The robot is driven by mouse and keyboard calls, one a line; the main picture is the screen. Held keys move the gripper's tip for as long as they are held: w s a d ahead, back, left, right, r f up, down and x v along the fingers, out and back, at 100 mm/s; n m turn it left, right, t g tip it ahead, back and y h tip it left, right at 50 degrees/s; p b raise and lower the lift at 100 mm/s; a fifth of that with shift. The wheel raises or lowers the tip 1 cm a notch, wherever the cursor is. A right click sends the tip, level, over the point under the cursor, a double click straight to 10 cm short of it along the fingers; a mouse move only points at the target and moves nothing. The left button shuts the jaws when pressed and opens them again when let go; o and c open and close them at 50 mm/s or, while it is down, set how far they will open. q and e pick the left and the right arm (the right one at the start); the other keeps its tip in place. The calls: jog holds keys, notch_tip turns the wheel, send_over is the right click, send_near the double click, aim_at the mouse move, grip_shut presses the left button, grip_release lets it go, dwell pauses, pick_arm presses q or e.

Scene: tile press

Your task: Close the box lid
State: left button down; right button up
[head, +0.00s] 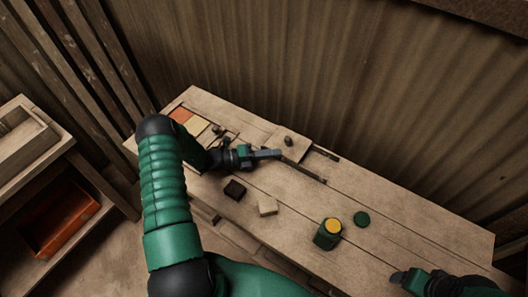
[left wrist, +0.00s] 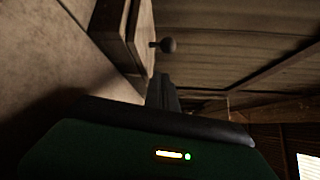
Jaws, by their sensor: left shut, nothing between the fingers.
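The wooden lid (head: 296,151), a pale board with a small dark knob (head: 288,141), is at the far edge of the workbench. In the left wrist view the lid's edge (left wrist: 138,35) and its round knob (left wrist: 168,45) show close ahead of my fingers. My left gripper (head: 279,153) is shut and empty, with its fingertips right beside the near side of the lid. Whether they touch it I cannot tell. The box under the lid is hard to make out from the bench top. My right gripper (head: 399,277) is at the lower right, its jaws unclear.
Dark strips (head: 307,173) lie beside the lid. A dark block (head: 234,189), a pale block (head: 267,206), a green container with a yellow top (head: 328,233) and a green disc (head: 361,219) stand on the workbench (head: 420,225). Coloured tiles (head: 181,115) lie at its left end.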

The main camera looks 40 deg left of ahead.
aim_at(286, 143)
pick_arm(q)
jog(key=x, duration=0.5)
jog(key=shift+w+d, duration=0.1)
jog(key=shift+w, duration=0.05)
jog(key=shift+w+a+r+p, duration=0.1)
jog(key=shift+w+a+p, duration=0.15)
jog(key=shift+a, duration=0.25)
jog(key=shift+a+r, duration=0.1)
jog(key=shift+a, duration=0.35)
jog(key=shift+w, duration=0.1)
jog(key=shift+a+b, duration=0.5)
jog(key=shift+a, duration=0.55)
jog(key=shift+r, duration=0.1)
jog(key=shift+r, duration=0.1)
